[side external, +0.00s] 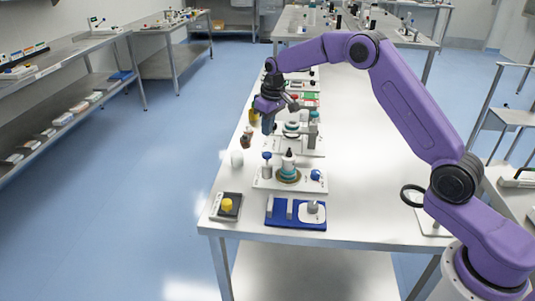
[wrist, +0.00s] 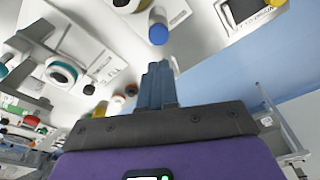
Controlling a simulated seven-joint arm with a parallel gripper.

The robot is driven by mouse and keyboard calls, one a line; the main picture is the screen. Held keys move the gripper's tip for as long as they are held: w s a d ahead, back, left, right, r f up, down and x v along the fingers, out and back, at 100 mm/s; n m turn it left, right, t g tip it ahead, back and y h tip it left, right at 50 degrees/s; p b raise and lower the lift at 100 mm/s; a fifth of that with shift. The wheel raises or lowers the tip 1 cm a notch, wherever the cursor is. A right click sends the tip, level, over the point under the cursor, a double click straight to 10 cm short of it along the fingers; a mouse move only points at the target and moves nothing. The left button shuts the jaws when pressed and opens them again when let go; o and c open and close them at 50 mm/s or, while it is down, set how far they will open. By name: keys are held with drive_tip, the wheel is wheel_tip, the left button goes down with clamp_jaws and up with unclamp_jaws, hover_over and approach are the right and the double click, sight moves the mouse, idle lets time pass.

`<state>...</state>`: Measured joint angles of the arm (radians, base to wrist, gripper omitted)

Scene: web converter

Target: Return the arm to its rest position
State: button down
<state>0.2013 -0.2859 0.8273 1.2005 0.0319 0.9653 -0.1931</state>
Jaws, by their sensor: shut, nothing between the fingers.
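My purple arm reaches from the lower right over the white table (side external: 350,160) and bends down at the wrist. My gripper (side external: 268,128) hangs above the left part of the table, apart from the objects below it. In the wrist view my gripper's blue-grey fingers (wrist: 157,68) are together with nothing between them. A blue knob (wrist: 158,33) shows just beyond the fingertips in that view.
A blue-based device (side external: 296,212) and a grey box with a yellow knob (side external: 227,206) stand at the front. A magnifier (side external: 412,195) stands near my base. The table's middle is clear.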

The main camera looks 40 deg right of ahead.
drive_tip(key=shift+r, duration=0.15)
drive_tip(key=s+a+r+n, duration=0.2)
drive_tip(key=s+a, duration=0.2)
drive_tip(key=s, duration=0.4)
drive_tip(key=s+a+r+n+g, duration=0.1)
drive_tip(key=s+a+r, duration=0.2)
drive_tip(key=s, duration=0.5)
drive_tip(key=s+a+r+n, duration=0.2)
drive_tip(key=s+a, duration=0.2)
drive_tip(key=s, duration=0.4)
drive_tip(key=s+d+n, duration=0.2)
drive_tip(key=s+d, duration=0.2)
drive_tip(key=s, duration=0.8)
drive_tip(key=s+d+n, duration=0.2)
drive_tip(key=s+d, duration=0.2)
drive_tip(key=s, duration=0.8)
drive_tip(key=shift+f+n+g, duration=0.3)
drive_tip(key=shift+f, duration=0.15)
